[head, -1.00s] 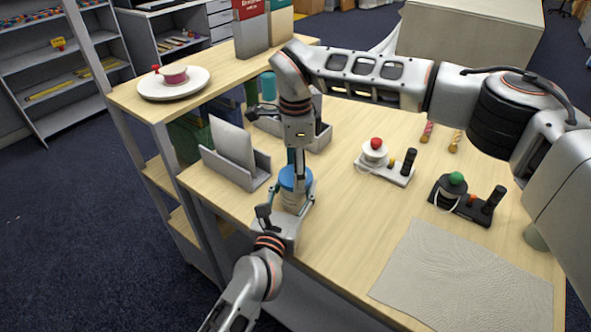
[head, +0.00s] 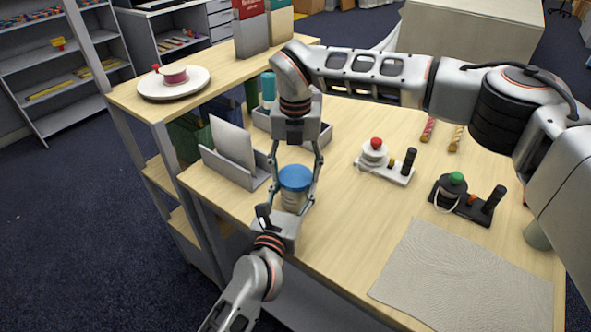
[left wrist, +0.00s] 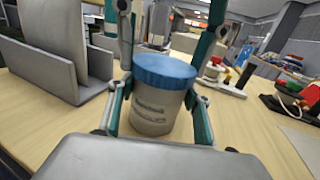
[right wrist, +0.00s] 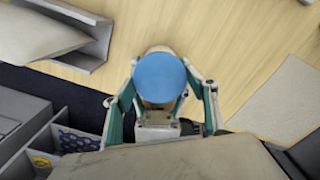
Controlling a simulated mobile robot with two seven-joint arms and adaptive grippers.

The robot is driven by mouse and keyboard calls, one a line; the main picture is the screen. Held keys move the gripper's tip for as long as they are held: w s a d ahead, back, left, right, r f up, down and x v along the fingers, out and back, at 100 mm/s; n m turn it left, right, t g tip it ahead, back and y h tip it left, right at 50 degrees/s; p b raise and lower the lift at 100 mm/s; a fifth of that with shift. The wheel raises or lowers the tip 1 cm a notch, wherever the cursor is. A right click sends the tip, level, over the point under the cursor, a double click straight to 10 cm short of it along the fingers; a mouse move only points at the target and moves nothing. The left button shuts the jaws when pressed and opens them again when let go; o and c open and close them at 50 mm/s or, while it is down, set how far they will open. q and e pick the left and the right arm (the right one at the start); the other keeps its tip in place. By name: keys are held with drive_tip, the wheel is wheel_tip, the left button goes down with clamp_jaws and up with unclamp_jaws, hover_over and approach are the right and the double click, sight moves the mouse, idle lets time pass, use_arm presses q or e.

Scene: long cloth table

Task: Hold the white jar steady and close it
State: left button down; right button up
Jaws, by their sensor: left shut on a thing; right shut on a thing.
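The white jar (head: 291,203) stands upright near the table's left front edge with a blue lid (head: 295,178) level on its top. My left gripper (head: 292,208) is shut on the jar body, one finger on each side, as the left wrist view shows the jar (left wrist: 156,110) between them. My right gripper (head: 296,176) comes down from above and is shut on the lid, a finger at each side. The right wrist view looks straight down on the lid (right wrist: 160,77), which hides most of the jar. The lid's thread is hidden.
A grey holder (head: 235,165) with an upright panel stands left of the jar, and a grey bin (head: 318,135) lies behind. Two small devices, one with a red knob (head: 376,144) and one with a green knob (head: 456,178), stand right. A light mat (head: 460,280) lies at front right.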

drive_tip(key=m, duration=0.4)
drive_tip(key=o, duration=1.2)
drive_tip(key=shift+r, duration=2.25)
drive_tip(key=shift+c, duration=0.2)
